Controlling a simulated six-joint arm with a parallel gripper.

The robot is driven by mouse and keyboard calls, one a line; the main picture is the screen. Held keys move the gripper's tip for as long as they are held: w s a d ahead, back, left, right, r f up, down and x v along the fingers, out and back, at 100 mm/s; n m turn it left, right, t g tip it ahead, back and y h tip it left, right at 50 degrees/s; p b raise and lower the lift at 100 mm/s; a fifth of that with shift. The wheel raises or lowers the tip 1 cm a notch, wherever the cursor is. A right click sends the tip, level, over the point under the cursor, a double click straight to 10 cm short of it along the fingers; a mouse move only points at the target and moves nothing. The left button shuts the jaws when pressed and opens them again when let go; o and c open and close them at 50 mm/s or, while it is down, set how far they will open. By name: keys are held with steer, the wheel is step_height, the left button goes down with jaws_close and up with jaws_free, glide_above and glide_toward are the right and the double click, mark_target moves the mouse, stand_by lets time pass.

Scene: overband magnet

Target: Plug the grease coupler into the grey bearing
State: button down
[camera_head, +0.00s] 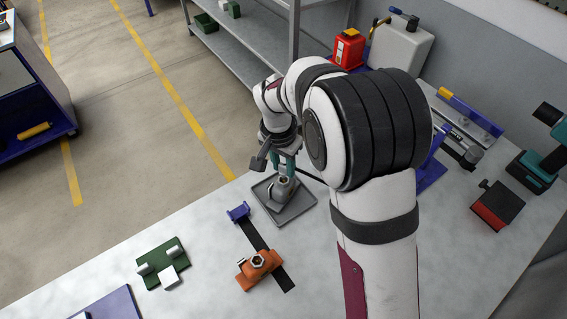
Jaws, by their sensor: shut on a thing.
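My gripper (284,174), with teal fingers, points down over a shallow dark grey tray (300,213) near the table's far edge. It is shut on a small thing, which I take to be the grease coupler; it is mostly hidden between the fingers. A rounded grey piece (279,196), apparently the grey bearing, stands in the tray directly below the fingertips, with a small yellowish ring at its top. Whether the held thing touches it or is seated in it, I cannot tell.
An orange block with a hex nut (259,265) sits on a black bar with a blue end piece (238,212). A green plate with pale blocks (163,264) lies to the left. My arm covers the table's middle. Red can (348,50) and white canister (400,50) stand behind.

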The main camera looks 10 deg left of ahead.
steer(key=shift+f, duration=1.15)
steer(key=c, duration=0.5)
jaws_free()
steer(key=shift+r, duration=0.15)
step_height(320, 180, up, 16)
steer(key=s, duration=0.1)
steer(key=shift+s+a+f, duration=0.25)
steer(key=shift+s+a, duration=0.1)
steer(key=shift+s, duration=0.05)
